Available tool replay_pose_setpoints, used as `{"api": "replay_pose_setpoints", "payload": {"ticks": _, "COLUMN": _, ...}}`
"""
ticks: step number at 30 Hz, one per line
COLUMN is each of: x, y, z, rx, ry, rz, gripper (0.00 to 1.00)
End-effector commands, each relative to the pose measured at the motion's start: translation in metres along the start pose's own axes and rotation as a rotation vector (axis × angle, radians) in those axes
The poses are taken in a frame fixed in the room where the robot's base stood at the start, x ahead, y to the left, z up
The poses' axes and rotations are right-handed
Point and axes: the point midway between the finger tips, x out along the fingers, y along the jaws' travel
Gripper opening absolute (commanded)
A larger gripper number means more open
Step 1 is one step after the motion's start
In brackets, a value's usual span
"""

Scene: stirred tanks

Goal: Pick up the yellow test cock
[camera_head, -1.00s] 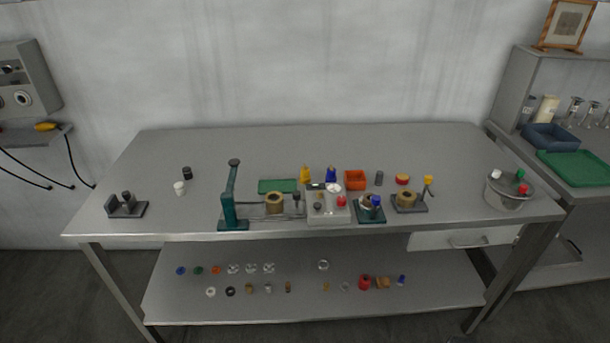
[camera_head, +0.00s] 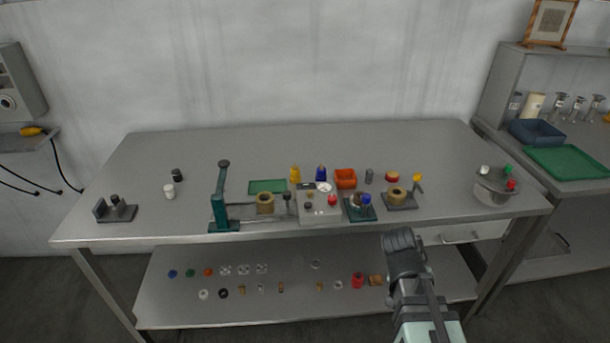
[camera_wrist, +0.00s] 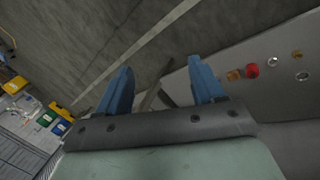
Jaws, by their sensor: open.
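A small yellow-topped piece (camera_head: 418,178) stands upright at the right end of a dark fixture with a brass ring (camera_head: 397,195), on the right half of the bench. A yellow cone-like piece (camera_head: 295,174) stands at the back, left of a blue one. I cannot tell for sure which is the test cock. My gripper (camera_wrist: 160,82) is open and empty in the wrist view, its two blue fingers spread. It points toward the floor and lower shelf, with no yellow piece between the fingers. In the head view my arm is in front of the bench, right of centre.
The grey bench (camera_head: 150,150) is clear at the back. A teal press (camera_head: 222,200), grey box (camera_head: 320,212), orange bin (camera_head: 345,178) and round pot (camera_head: 493,194) stand on it. The lower shelf (camera_head: 175,310) holds several small parts. A red part (camera_wrist: 252,71) shows in the wrist view.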

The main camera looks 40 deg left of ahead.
Motion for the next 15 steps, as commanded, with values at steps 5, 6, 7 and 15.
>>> {"api": "replay_pose_setpoints", "payload": {"ticks": 5, "x": -0.06, "y": -0.012, "z": -0.006, "rx": 0.013, "ry": 0.08, "rz": 0.001, "gripper": 0.68}}
{"api": "replay_pose_setpoints", "payload": {"ticks": 6, "x": -0.072, "y": -0.015, "z": -0.007, "rx": 0.016, "ry": 0.094, "rz": -0.001, "gripper": 0.68}}
{"api": "replay_pose_setpoints", "payload": {"ticks": 7, "x": -0.08, "y": -0.017, "z": -0.008, "rx": 0.016, "ry": 0.105, "rz": -0.002, "gripper": 0.68}}
{"api": "replay_pose_setpoints", "payload": {"ticks": 15, "x": -0.165, "y": -0.062, "z": -0.042, "rx": -0.035, "ry": 0.202, "rz": -0.072, "gripper": 0.68}}
